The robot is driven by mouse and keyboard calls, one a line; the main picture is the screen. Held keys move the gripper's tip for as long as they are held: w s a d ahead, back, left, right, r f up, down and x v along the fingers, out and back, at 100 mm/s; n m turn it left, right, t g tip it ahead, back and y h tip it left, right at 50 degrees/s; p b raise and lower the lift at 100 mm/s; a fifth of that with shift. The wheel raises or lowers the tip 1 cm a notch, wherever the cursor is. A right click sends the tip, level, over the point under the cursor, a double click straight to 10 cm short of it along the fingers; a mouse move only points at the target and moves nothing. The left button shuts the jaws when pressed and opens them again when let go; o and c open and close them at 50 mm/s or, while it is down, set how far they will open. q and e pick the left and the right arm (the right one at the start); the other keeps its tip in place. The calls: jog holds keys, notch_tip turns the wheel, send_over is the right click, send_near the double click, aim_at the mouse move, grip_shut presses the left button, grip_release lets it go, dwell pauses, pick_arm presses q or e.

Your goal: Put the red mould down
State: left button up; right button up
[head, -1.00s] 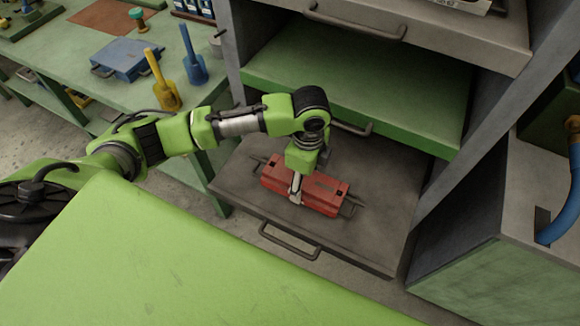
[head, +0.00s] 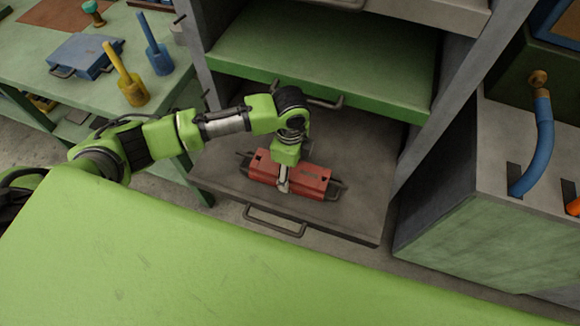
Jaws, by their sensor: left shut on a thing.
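The red mould (head: 309,181) is a red block with a dark handle at each end. It is at the grey pulled-out drawer shelf (head: 348,218), low in the rack. My left gripper (head: 283,187) points down at the middle of the mould and is shut on it. The arm and gripper hide part of the mould's top and front. I cannot tell whether its underside touches the shelf. My right gripper is not in view.
A green shelf (head: 330,55) is above the mould. A green bench (head: 160,98) at the upper left holds a blue mould (head: 86,54), a yellow tool (head: 133,92) and a blue tool (head: 158,58). A cabinet with a blue hose (head: 541,150) stands right. Bare shelf lies around the mould.

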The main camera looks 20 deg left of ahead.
pick_arm(q)
jog(key=shift+w+d+r, duration=0.1)
jog(key=shift+w, duration=0.05)
jog(key=o, duration=2.1)
jog(key=shift+s, duration=0.2)
notch_tip(320, 180, up, 12)
jog(key=shift+f, duration=0.1)
